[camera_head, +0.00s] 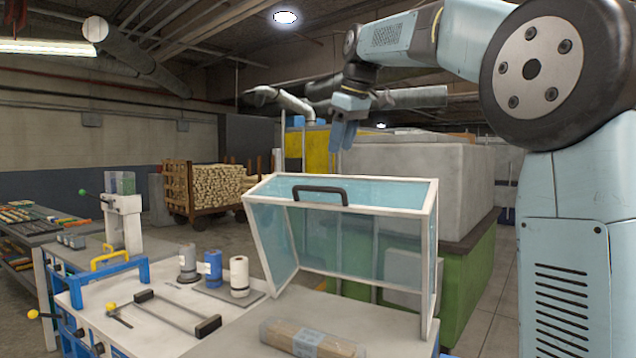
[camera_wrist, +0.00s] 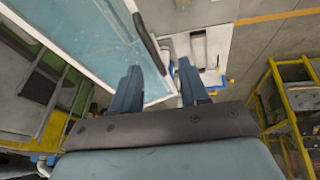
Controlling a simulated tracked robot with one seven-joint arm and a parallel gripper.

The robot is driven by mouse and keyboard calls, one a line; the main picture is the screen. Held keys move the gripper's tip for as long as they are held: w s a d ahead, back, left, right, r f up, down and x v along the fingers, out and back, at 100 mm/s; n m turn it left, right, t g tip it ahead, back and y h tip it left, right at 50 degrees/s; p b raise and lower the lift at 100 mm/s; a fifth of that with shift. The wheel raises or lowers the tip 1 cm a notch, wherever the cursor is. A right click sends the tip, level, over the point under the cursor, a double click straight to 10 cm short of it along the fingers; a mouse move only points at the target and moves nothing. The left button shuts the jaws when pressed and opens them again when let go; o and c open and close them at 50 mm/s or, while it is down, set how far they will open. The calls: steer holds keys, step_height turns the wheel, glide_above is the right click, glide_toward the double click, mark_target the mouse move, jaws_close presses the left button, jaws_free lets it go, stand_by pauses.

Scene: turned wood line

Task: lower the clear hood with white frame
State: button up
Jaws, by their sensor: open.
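The clear hood with white frame (camera_head: 341,190) stands raised and tilted over the bench in the head view, its dark handle (camera_head: 320,194) on the upper front edge. The hood (camera_wrist: 82,38) fills the upper left of the wrist view, with its handle (camera_wrist: 150,42) near the top middle. My gripper (camera_head: 343,135) is above the hood and a little right of the handle in the head view. In the wrist view my gripper (camera_wrist: 160,82) has its two blue fingers apart with nothing between them. It is not on the handle.
On the white bench (camera_head: 240,340) lie a bundle of wooden sticks (camera_head: 312,339) under the hood's front and a dark-handled bar (camera_head: 178,312). Several bottles (camera_head: 239,276) stand left of the hood. A blue clamp frame (camera_head: 108,280) is further left. A green-based machine stands behind.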

steer(key=w+r+n, duration=0.2)
steer(key=w, duration=0.3)
steer(key=shift+y, duration=0.3)
steer(key=x, duration=0.9)
steer(key=a+x, duration=0.1)
steer(key=x, duration=0.3)
steer(key=shift+s+a+f, duration=0.1)
steer(key=shift+s+f, duration=0.1)
steer(key=shift+f, duration=0.2)
steer(key=shift+c, duration=0.3)
jaws_close()
steer(key=shift+a, duration=0.1)
